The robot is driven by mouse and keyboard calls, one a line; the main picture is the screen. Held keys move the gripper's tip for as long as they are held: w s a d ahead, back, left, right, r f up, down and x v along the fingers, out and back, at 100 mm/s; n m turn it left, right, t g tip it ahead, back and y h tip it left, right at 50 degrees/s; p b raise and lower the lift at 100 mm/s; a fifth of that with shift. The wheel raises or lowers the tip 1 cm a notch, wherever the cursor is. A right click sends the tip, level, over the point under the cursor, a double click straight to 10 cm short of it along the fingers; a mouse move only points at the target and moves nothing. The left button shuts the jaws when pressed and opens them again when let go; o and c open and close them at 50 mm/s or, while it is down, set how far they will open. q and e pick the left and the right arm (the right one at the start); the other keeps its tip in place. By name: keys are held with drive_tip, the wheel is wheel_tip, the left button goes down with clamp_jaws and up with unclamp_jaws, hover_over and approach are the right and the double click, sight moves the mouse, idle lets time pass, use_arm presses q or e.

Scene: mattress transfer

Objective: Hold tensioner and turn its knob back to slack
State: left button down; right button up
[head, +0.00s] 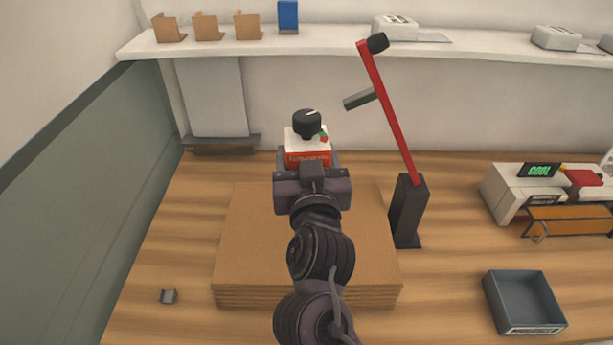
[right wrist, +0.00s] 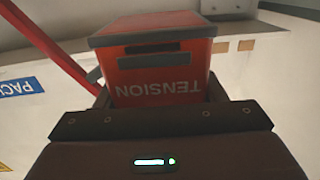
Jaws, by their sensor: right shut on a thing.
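The tensioner (head: 307,157) is a red and white box with a black knob (head: 307,122) on top. A white line on the knob points to the right and slightly up, and a small green and red mark sits at its right side. My right gripper (head: 312,172) is shut on the tensioner from the near side, above the far part of the cardboard stack. In the right wrist view the red tensioner (right wrist: 160,78) shows the word TENSION upside down, between the fingers of my right gripper (right wrist: 155,105). My left gripper is not in view.
A cardboard stack (head: 245,245) lies under my right arm. A red lever on a black stand (head: 407,210) rises close to the right. A shelf (head: 335,48) runs behind.

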drive_tip(key=shift+r, duration=0.5)
drive_tip(key=shift+f, duration=0.15)
drive_tip(key=shift+f+b, duration=0.35)
drive_tip(key=shift+f, duration=0.15)
drive_tip(key=shift+f+b, duration=0.85)
drive_tip(key=shift+f, duration=0.5)
drive_tip(key=shift+f, duration=0.35)
drive_tip(key=shift+f+b, duration=1.2)
drive_tip(key=shift+f, duration=0.45)
drive_tip(key=shift+f, duration=0.35)
drive_tip(key=shift+f+b, duration=3.4)
drive_tip(key=shift+f, duration=2.2)
